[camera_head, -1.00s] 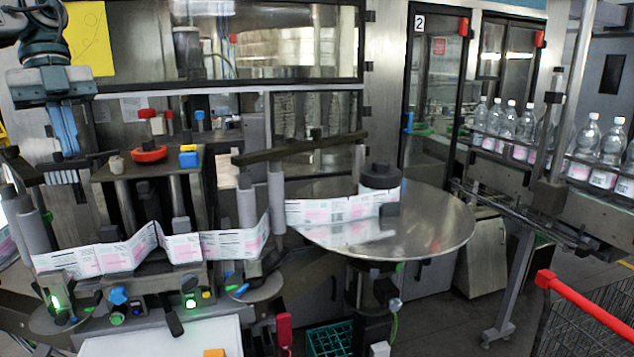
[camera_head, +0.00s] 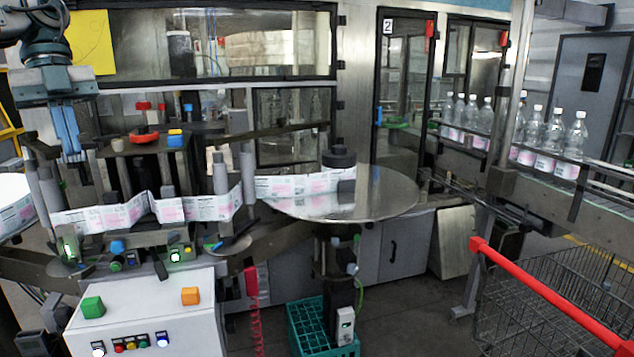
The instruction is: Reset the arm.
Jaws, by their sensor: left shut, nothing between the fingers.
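My left gripper (camera_head: 70,150) hangs at the upper left with its blue fingers pointing down. Its fingers are together with nothing between them. It is in front of the labeller and above the left end of the label web (camera_head: 150,211), apart from it as far as I can see. My right arm and gripper are not in view. The label web runs across the labeller to the round metal reel table (camera_head: 385,200), where a dark hub (camera_head: 340,158) stands.
A white control box (camera_head: 145,318) with a green block (camera_head: 92,307) and an orange block (camera_head: 190,296) stands at the front left. A green crate (camera_head: 305,325) is on the floor. A wire cart with a red handle (camera_head: 540,290) stands at right. Bottles (camera_head: 553,135) line the conveyor.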

